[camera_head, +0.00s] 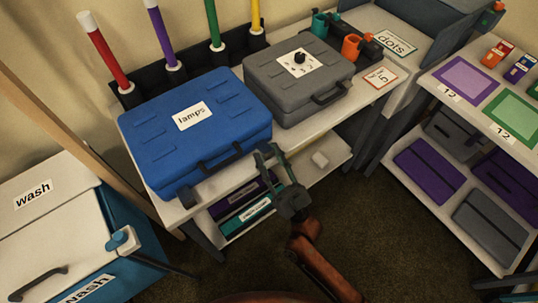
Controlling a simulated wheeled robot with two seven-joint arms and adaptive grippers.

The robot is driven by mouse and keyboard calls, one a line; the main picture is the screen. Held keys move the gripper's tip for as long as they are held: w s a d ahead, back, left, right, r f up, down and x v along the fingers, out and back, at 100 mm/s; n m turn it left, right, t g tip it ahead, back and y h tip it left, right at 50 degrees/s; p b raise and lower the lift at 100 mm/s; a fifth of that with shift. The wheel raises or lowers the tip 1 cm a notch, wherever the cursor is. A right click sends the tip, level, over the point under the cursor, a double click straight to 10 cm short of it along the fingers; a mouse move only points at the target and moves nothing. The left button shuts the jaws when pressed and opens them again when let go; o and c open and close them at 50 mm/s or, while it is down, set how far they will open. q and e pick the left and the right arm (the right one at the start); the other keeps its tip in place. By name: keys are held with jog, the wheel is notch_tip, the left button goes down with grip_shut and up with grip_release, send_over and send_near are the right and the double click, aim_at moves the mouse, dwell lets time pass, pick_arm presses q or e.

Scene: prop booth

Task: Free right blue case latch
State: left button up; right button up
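A dark blue latch tab (187,196) sticks out at the left end of that front. The right latch cannot be made out clearly; it is small or hidden by my gripper. My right gripper (268,154) is at the front right corner of the blue case, its two fingers apart and nothing visible between them. Whether a finger touches the case cannot be told. My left gripper is not in view.
A grey case (276,88) stands right of the blue case. Behind them is a dark rack (173,85) with coloured tubes. A lower shelf (325,158) holds binders and a small white block. A "wash" bin (60,225) stands at left, a prop shelf (478,158) at right.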

jog(key=shift+o, duration=1)
jog(key=v, duration=1.2)
